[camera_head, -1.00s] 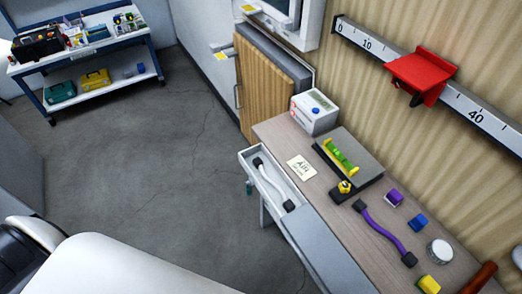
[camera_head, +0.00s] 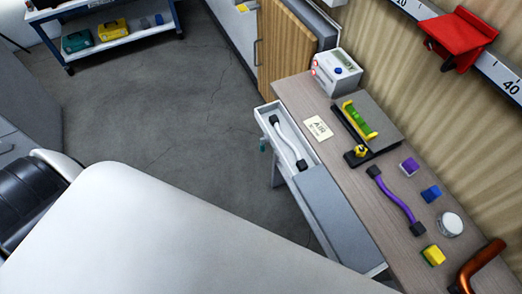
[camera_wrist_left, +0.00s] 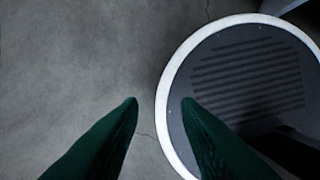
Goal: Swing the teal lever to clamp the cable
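A small teal piece (camera_head: 262,145), likely the lever, shows at the left side of the open drawer (camera_head: 313,167); its details are too small to tell. A white cable (camera_head: 288,143) with dark ends lies in the drawer. A purple cable (camera_head: 396,198) with dark ends lies on the wooden bench top (camera_head: 355,178). My left gripper (camera_wrist_left: 160,103) shows in the left wrist view with its two green fingers apart, empty, above the grey floor. Neither gripper shows in the head view, so both are away from the bench items.

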